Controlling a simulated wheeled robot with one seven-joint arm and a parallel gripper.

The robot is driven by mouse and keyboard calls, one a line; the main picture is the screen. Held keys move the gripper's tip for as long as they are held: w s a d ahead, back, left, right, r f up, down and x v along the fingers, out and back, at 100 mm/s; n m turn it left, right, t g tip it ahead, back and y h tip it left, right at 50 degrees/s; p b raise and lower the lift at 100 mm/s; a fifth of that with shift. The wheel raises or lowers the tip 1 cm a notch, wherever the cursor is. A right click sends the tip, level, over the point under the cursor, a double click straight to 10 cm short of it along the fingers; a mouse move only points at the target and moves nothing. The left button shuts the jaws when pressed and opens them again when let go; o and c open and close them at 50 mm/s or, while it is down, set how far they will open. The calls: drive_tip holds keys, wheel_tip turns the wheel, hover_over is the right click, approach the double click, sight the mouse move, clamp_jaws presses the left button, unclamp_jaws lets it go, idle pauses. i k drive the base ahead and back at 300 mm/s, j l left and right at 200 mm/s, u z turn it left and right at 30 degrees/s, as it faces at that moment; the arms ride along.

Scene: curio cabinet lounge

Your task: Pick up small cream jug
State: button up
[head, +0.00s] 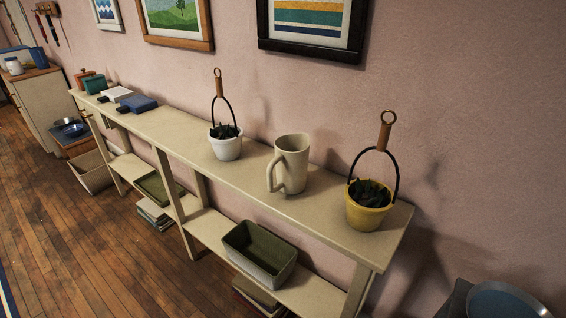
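A cream jug (293,161) stands upright on the long cream console table (262,190). Its handle points to the left and toward the front. It stands between a white pot on its left and a yellow pot on its right, apart from both. It is the only jug I can make out on the table. My gripper is not in view.
The white pot (226,149) and yellow pot (368,214) hold dark plants and have tall hoop handles with rings. A blue item (138,104) lies farther left on the table. A green-lined bin (260,252) sits on the lower shelf. Wooden floor (60,230) is open in front.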

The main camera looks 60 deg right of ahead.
sight(286, 170)
drive_tip(key=z, duration=1.45)
drive_tip(key=i+j+u, duration=0.2)
drive_tip(key=u, duration=0.15)
